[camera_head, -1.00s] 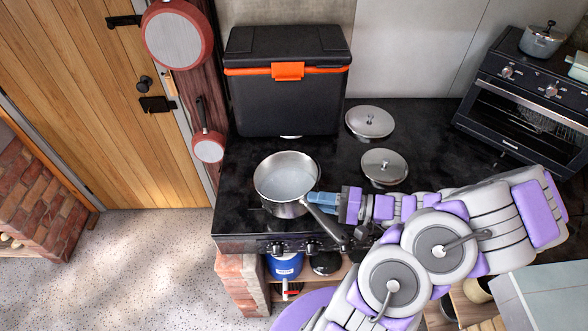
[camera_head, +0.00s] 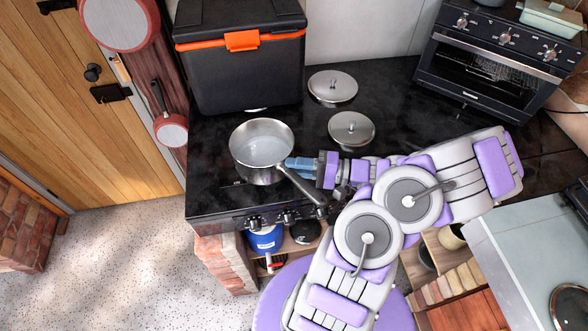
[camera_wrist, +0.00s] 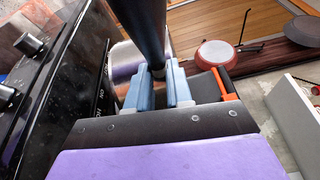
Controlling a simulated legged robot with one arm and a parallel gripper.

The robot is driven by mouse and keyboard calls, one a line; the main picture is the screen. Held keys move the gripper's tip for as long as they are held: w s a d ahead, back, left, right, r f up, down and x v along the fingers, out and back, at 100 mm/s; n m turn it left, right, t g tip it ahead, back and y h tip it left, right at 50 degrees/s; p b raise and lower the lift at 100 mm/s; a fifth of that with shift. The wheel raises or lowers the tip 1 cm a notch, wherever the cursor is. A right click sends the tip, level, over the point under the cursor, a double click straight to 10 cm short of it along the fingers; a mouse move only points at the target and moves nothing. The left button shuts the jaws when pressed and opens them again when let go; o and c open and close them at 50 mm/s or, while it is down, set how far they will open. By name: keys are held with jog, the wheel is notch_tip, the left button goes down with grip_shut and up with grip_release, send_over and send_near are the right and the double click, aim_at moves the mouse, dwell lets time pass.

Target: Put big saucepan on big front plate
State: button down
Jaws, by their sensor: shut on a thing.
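The big steel saucepan (camera_head: 262,150) is upright over the front left of the black hob (camera_head: 215,200), with its dark handle pointing toward the front right. My gripper (camera_head: 300,166) is shut on that handle near the pan's wall. In the wrist view my blue fingers (camera_wrist: 158,88) stand on either side of the dark handle (camera_wrist: 140,25), and part of the shiny pan (camera_wrist: 125,60) shows behind them. The big front plate is not clearly visible; the pan covers much of the area there. I cannot tell whether the pan touches the surface.
A black cooler box with an orange latch (camera_head: 242,41) stands behind the pan. Two steel lids (camera_head: 333,86) (camera_head: 351,128) lie to its right. An oven (camera_head: 490,65) stands at the back right. Knobs (camera_head: 288,216) line the hob's front. Red pans hang at the left.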

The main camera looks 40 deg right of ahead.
aim_at(289, 144)
jog(key=w+d, duration=0.2)
jog(key=w, duration=0.1)
jog(key=w+d+b, duration=0.1)
jog(key=w+d, duration=0.1)
jog(key=w, duration=0.1)
jog(key=w+d+f, duration=0.1)
jog(key=w+d, duration=0.1)
jog(key=w, duration=0.2)
jog(key=shift+d+b, duration=0.1)
jog(key=shift+b, duration=0.2)
jog(key=shift+w+d+f, duration=0.1)
jog(key=shift+w, duration=0.1)
notch_tip(289, 144, down, 4)
jog(key=shift+r+b, duration=0.25)
jog(key=shift+b, duration=0.3)
jog(key=c, duration=1)
grip_release()
jog(key=shift+s, duration=0.1)
jog(key=p+v, duration=0.2)
jog(key=v, duration=1)
